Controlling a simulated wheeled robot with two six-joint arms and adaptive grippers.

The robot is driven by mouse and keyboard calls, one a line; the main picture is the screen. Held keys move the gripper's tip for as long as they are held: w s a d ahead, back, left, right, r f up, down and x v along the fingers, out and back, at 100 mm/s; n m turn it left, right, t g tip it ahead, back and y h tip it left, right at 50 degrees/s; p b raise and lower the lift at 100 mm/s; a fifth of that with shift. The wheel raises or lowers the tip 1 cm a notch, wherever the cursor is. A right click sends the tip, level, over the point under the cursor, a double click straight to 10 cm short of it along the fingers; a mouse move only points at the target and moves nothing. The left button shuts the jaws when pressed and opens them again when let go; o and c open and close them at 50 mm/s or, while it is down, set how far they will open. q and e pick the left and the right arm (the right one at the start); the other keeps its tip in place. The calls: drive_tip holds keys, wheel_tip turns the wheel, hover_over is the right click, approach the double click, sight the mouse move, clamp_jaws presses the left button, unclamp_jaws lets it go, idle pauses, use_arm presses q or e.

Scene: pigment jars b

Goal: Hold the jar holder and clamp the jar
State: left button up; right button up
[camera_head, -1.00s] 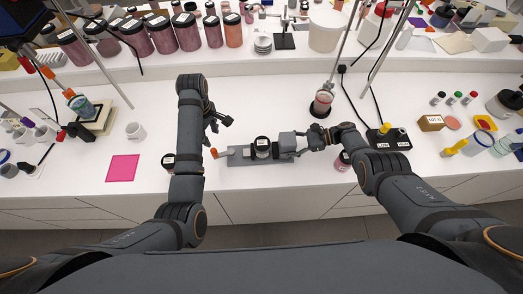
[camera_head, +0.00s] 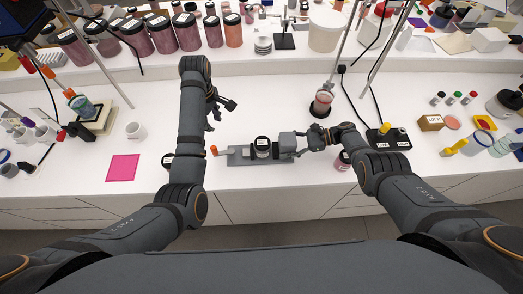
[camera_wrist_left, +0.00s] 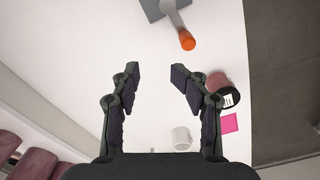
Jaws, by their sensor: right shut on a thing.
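The jar holder (camera_head: 245,161) is a grey flat base lying on the white counter. It has an orange-tipped handle (camera_head: 214,150) at its left end and a grey block (camera_head: 287,142) at its right. A dark-lidded jar (camera_head: 262,146) stands on it between the ends. My right gripper (camera_head: 304,141) is shut on the holder's right end. My left gripper (camera_head: 222,104) is open and empty, above the counter behind and left of the holder. In the left wrist view its fingers (camera_wrist_left: 155,85) are spread, and the orange handle tip (camera_wrist_left: 187,41) lies beyond them.
A pink square (camera_head: 123,168) and a white mug (camera_head: 135,131) lie to the left. A jar (camera_head: 168,161) is partly hidden by my left arm. Another jar (camera_head: 343,161) stands close to my right wrist. A stand with a red jar (camera_head: 321,104) is behind.

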use_arm(q)
drive_tip(key=s+a+f+m+h, duration=0.1)
drive_tip(key=a+m, duration=0.4)
drive_tip(key=a, duration=1.2)
drive_tip(key=a+f+m+h, duration=0.1)
drive_tip(key=a+m, duration=0.5)
drive_tip(key=a, duration=1.1)
drive_tip(key=shift+s+f+g+h, duration=0.3)
drive_tip(key=shift+s+f+h, duration=0.05)
drive_tip(key=shift+h, duration=0.25)
drive_tip(key=m+g+y, duration=0.4)
approach(214, 149)
drive_tip(key=x, duration=0.3)
drive_tip(key=w+x, duration=0.1)
drive_tip(key=x, duration=0.7)
drive_tip(key=shift+w+a+f, duration=0.1)
drive_tip(key=shift+w+f, duration=0.15)
drive_tip(key=shift+f, duration=0.05)
